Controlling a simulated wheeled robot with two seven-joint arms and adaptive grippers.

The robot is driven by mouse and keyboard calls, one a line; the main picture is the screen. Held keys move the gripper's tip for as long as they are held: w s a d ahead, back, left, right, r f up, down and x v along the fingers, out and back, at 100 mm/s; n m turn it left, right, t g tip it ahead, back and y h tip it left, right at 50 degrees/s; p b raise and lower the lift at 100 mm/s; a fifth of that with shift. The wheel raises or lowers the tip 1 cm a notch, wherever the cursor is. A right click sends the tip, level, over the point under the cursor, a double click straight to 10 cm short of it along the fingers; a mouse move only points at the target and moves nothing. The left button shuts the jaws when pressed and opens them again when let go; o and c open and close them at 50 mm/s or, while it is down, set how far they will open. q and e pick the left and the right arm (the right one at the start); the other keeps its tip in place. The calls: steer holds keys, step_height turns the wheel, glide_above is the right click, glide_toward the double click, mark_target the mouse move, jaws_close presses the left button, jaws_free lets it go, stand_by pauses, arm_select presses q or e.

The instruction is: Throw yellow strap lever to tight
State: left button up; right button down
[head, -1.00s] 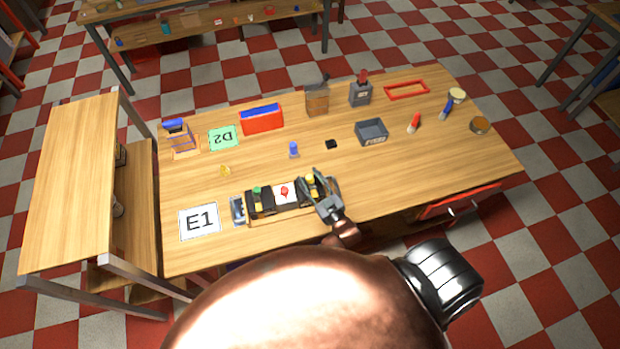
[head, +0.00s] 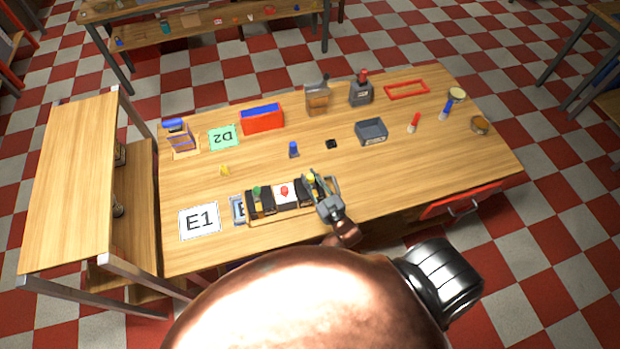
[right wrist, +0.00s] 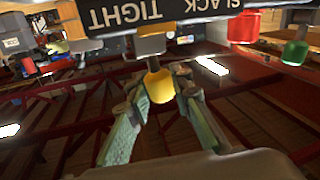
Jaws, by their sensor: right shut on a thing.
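The yellow strap lever's knob (head: 311,178) is at the right end of a dark lever panel (head: 270,212) near the table's front edge. In the right wrist view the yellow knob (right wrist: 160,86) sits between the fingers of my right gripper (right wrist: 158,92), shut on it. The lever's stem meets the panel beside the upside-down word TIGHT, with SLACK further right. In the head view my right gripper (head: 322,188) covers the panel's right end, so the lever's stem is hidden there. My left gripper is not in view.
A red knob (head: 284,191) and a green knob (head: 257,191) stand on the same panel. An E1 card (head: 199,221) lies left of it. Behind are a blue peg (head: 293,149), a black block (head: 331,144) and a grey bin (head: 371,132).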

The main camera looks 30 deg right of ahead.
steer(key=m, duration=0.1)
steer(key=d+m+b, duration=0.1)
steer(key=m, duration=0.1)
steer(key=m+t, duration=0.1)
steer(key=shift+s+d+f, duration=0.15)
steer(key=shift+s+d, duration=0.1)
steer(key=shift+d, duration=0.15)
steer(key=shift+s+d+f+m+t+h+b, duration=0.15)
steer(key=shift+d+m+h+b, duration=0.2)
steer(key=shift+m, duration=0.5)
steer(key=shift+d+f+m+t+h+b, duration=0.1)
steer(key=shift+d+m+t+h+b, duration=0.25)
steer(key=shift+m, duration=0.55)
steer(key=shift+s+d+f+m+h+b, duration=0.1)
steer(key=shift+m+h+b, duration=0.1)
steer(key=shift+m+b, duration=0.45)
steer(key=shift+m, duration=0.3)
steer(key=c, duration=1.7)
jaws_free()
steer(key=v, duration=1.2)
steer(key=shift+r, duration=0.15)
